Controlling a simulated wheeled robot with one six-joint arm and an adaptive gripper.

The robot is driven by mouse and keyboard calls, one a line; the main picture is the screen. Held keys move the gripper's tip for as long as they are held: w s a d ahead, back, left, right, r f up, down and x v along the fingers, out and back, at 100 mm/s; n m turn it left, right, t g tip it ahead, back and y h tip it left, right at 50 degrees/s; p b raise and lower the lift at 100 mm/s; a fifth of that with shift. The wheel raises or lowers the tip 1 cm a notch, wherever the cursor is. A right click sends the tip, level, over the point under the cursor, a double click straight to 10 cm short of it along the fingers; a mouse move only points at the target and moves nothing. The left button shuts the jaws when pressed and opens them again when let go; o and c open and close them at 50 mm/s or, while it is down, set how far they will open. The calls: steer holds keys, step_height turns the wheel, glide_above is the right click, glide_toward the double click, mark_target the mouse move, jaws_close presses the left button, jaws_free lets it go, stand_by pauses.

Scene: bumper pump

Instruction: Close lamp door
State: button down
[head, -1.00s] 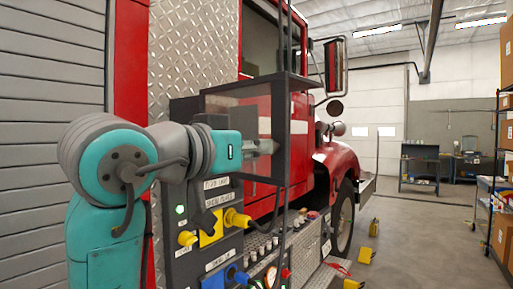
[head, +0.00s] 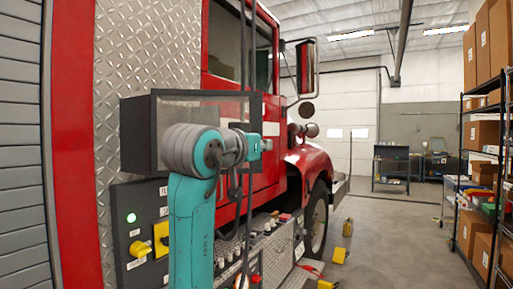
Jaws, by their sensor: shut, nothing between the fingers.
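The lamp door looks like a dark-framed, see-through panel (head: 215,97) on a dark box (head: 137,135) mounted above the control panel. My arm covers its lower middle and right part, and I cannot tell whether it sits fully shut. My gripper (head: 268,145) is at the right of the box, pointing right, shut and empty. It appears near the box's right edge; whether it touches the door is not clear.
A control panel (head: 125,205) with a lit green lamp and yellow plugs (head: 139,249) is below the box. The red truck (head: 308,157) stands behind. Shelving with cartons (head: 480,135) is at the right.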

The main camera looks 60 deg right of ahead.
steer(key=w+d+n+t+y, duration=0.1)
steer(key=w+d+n+t, duration=0.2)
steer(key=w+d, duration=0.3)
steer(key=w+d+n+t+y, duration=0.2)
steer(key=w+d+t, duration=0.4)
steer(key=w, duration=0.5)
steer(key=shift+w+d+n, duration=0.25)
steer(key=shift+w+n, duration=0.1)
steer(key=shift+n, duration=0.25)
steer(key=shift+s, duration=0.1)
